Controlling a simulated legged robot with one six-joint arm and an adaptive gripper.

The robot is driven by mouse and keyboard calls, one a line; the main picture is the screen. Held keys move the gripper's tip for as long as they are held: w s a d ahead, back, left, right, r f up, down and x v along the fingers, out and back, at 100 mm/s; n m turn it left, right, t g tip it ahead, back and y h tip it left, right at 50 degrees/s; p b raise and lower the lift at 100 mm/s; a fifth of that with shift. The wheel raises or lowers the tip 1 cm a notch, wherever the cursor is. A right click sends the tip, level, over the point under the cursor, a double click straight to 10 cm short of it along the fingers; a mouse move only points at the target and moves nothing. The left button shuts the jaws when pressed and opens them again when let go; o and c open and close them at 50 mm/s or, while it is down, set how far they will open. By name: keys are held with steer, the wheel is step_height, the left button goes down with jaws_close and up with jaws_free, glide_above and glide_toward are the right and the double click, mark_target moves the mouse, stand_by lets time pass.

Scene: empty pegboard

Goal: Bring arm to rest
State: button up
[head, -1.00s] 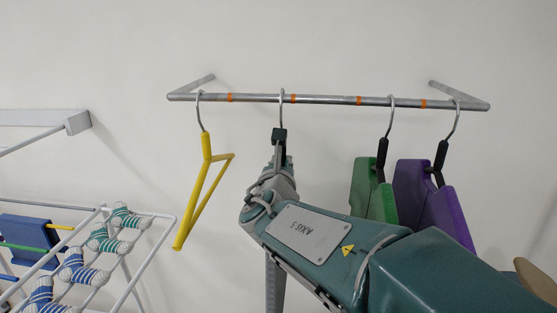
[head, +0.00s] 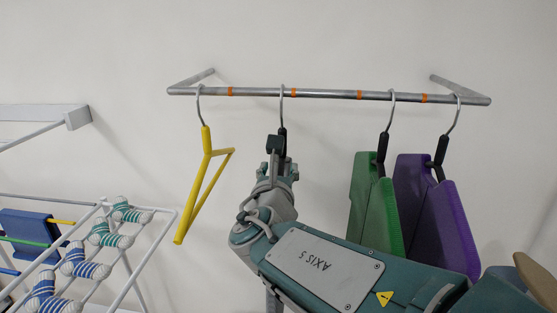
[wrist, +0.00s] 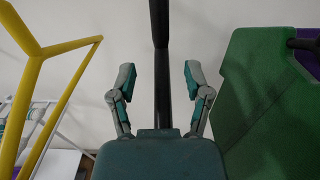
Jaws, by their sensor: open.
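My gripper (head: 279,168) shows in the head view just below the second hook from the left, partly covered by my own wrist. In the wrist view my gripper (wrist: 159,76) is open, its two fingers apart on either side of a black hanger neck (wrist: 160,50). Neither finger touches the neck in that view. The hanger's metal hook (head: 282,105) hangs on the metal rail (head: 325,93). Whatever hangs below this neck is hidden behind my arm.
A yellow hanger (head: 206,175) hangs empty to the left. A green piece (head: 375,205) and a purple piece (head: 435,215) hang close on the right. A white drying rack (head: 150,235) with striped items (head: 85,268) stands lower left. The wall above is clear.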

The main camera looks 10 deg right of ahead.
steer(key=v, duration=0.6)
steer(key=shift+s, duration=0.1)
steer(key=s+d+f+m+g+h, duration=0.1)
steer(key=s+d+f+m+g, duration=0.9)
steer(key=m, duration=0.7)
steer(key=s+a+f+m+g+y, duration=0.1)
steer(key=s+a+f+m+y, duration=0.3)
steer(key=m, duration=1.1)
steer(key=shift+s+f+g+y, duration=0.3)
steer(key=shift+s+f+y, duration=0.85)
steer(key=shift+s+y, duration=0.15)
steer(key=shift+a, duration=0.1)
